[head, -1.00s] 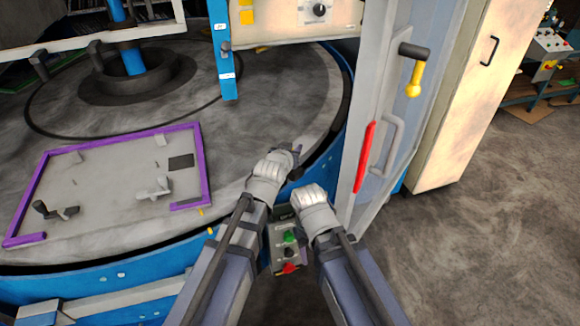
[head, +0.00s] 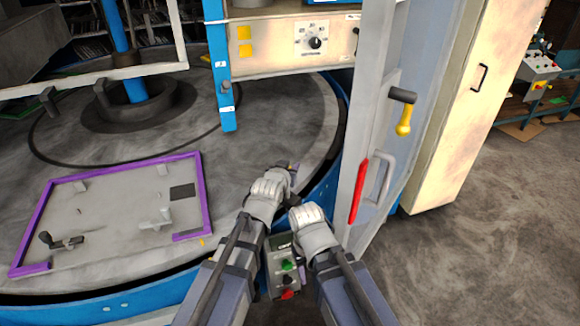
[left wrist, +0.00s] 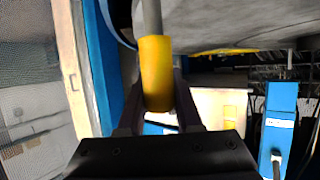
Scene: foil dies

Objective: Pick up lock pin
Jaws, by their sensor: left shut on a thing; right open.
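A yellow cylinder (left wrist: 156,75) with a grey rod, seemingly the lock pin, stands between the black fingers of my left gripper (left wrist: 158,105) in the left wrist view. The gripper is shut on it. In the head view my left gripper (head: 290,172) is over the near right rim of the round table, and the held piece is mostly hidden by the hand. My right gripper (head: 292,203) is open, just below and beside the left one. Its fingertips are hard to make out.
A purple-edged plate (head: 205,195) with grey clamps lies on the round table (head: 270,115) at left. A cabinet door with a red grip (head: 358,190) and a yellow-ended lever (head: 404,122) stands close right of the hands. A button box (head: 285,265) is below them. Floor is free at right.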

